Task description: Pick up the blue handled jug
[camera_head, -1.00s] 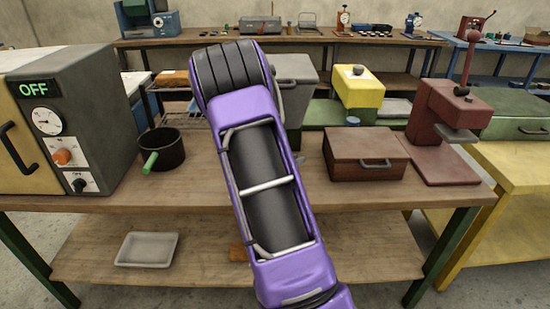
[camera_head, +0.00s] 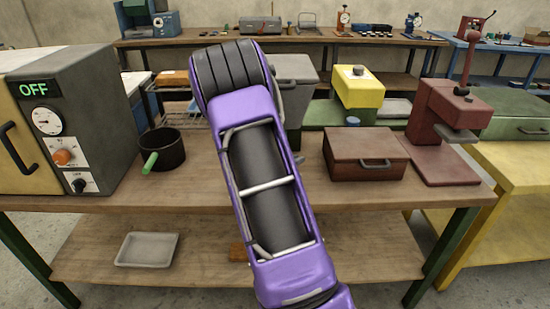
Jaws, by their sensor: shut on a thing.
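No jug with a blue handle can be made out in the head view. A small blue round thing (camera_head: 353,121) shows behind the bench's back edge, too small to identify. My purple arm reaches up from the bottom across the middle of the view and covers part of the bench. My gripper does not show; it is hidden behind or beyond the arm's dark banded end.
The wooden bench (camera_head: 115,200) holds a dark pot (camera_head: 168,146) with a green handle, a grey OFF-marked machine (camera_head: 95,120), a brown box (camera_head: 365,160) and a red press (camera_head: 430,140). A grey tray (camera_head: 147,250) lies on the lower shelf. Bare bench shows before the pot.

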